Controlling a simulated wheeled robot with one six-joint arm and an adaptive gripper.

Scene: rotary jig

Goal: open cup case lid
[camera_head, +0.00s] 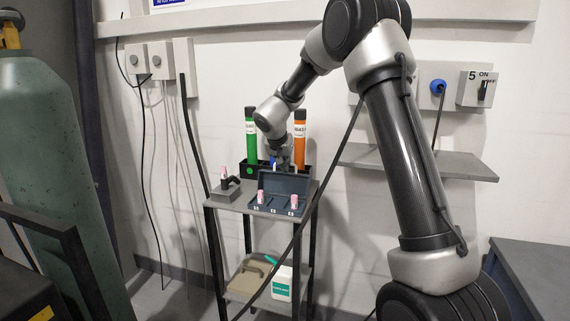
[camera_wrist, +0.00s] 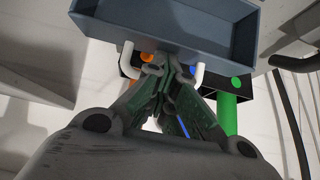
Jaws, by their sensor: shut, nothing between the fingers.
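The cup case (camera_head: 276,208) is dark blue-grey and sits on the top of a small grey stand. Its lid (camera_head: 285,184) stands raised at the back, and the compartments in front are uncovered. Pink-and-white cups (camera_head: 261,198) stand in the case. My gripper (camera_head: 281,163) is just behind the lid's upper edge, partly hidden by it. In the wrist view, my gripper (camera_wrist: 166,68) is shut and empty, its fingertips close to the lid (camera_wrist: 190,25). A pale bent handle shows on either side of the fingertips; I cannot tell whether they touch the lid.
Black holders behind the case carry a green tube (camera_head: 251,135) and an orange tube (camera_head: 299,140). A grey block (camera_head: 226,194) with another cup stands left of the case. A wall shelf (camera_head: 420,161) is at right. A dark cable crosses in front of the stand.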

